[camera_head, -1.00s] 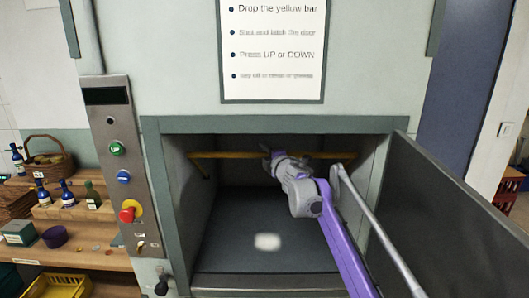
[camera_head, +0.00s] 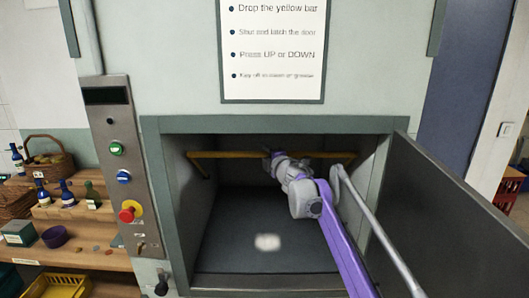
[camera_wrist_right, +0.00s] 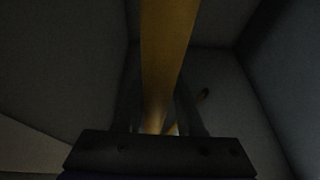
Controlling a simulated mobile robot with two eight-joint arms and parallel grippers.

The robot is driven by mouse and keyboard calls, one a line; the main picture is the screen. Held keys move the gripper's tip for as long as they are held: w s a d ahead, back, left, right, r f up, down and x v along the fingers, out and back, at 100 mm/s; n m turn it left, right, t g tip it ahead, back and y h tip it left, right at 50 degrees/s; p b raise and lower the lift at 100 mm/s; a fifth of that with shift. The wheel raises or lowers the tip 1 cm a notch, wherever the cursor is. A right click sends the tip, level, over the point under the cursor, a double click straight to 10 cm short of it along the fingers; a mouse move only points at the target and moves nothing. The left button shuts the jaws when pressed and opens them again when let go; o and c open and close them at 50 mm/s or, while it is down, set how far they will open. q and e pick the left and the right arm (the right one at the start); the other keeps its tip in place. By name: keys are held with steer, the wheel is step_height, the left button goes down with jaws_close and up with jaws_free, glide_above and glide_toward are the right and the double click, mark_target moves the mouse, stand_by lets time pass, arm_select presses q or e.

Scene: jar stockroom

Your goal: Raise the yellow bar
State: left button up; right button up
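The yellow bar (camera_head: 225,155) runs level across the upper part of the open lift compartment, with a short arm angling down at its left end. My right gripper (camera_head: 268,158) reaches in from the right and is at the bar's middle. In the right wrist view the bar (camera_wrist_right: 166,50) passes between the two fingers (camera_wrist_right: 158,112), which lie close along both its sides; the gripper looks shut on it, though the picture is dark. My left gripper is not in view.
The compartment door (camera_head: 455,215) stands open at the right, close to my right arm. A control panel (camera_head: 122,175) with several buttons is left of the opening. Shelves with bottles and baskets (camera_head: 48,160) stand further left.

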steer(key=shift+o, duration=1.4)
steer(key=shift+w+f, duration=0.15)
steer(key=shift+w, duration=0.1)
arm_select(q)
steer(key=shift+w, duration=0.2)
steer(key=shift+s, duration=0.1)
arm_select(e)
steer(key=shift+s, duration=0.25)
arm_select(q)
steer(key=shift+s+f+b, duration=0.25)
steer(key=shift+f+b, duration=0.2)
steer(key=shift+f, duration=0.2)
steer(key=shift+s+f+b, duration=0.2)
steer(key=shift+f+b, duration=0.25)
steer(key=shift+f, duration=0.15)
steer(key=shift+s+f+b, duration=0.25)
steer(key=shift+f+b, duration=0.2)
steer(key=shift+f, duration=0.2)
arm_select(e)
steer(key=v, duration=1)
steer(key=shift+s+d, duration=0.15)
steer(key=shift+s, duration=0.1)
